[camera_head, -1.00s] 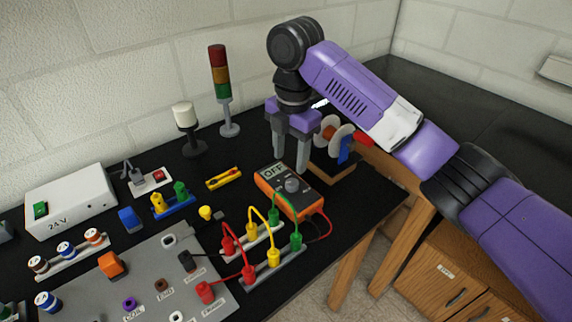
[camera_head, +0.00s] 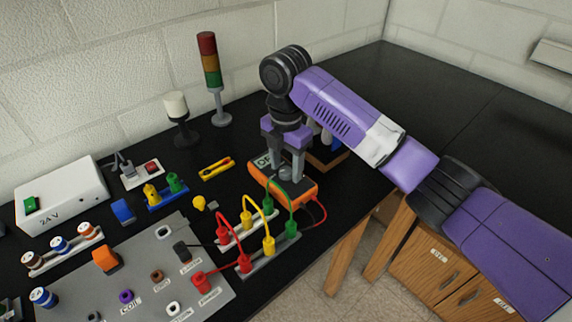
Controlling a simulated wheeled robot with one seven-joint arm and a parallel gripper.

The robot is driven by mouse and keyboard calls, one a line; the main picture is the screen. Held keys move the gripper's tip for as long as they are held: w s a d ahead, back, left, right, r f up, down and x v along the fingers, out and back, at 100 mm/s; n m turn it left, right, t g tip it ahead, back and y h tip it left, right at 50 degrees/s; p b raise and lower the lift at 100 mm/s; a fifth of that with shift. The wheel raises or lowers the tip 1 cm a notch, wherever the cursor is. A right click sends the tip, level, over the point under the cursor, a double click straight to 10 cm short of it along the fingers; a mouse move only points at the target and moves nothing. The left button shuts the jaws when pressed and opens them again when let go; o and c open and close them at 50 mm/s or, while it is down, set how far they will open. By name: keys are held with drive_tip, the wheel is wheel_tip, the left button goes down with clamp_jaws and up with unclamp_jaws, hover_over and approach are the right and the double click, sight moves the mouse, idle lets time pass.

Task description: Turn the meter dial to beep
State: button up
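The orange meter (camera_head: 301,194) lies on the black bench. Its screen (camera_head: 261,161) is partly covered by my gripper, and its text is not fully readable now. The grey round dial (camera_head: 285,170) shows between my fingers. My gripper (camera_head: 285,172) points down over the meter, with its two grey fingers apart, one on each side of the dial. I cannot tell whether the fingers touch the dial or the meter face.
Red, yellow and green leads (camera_head: 268,212) arch just in front of the meter. A grey panel (camera_head: 150,270) fills the front left. The bench at the back right is clear.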

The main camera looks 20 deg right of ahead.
clamp_jaws()
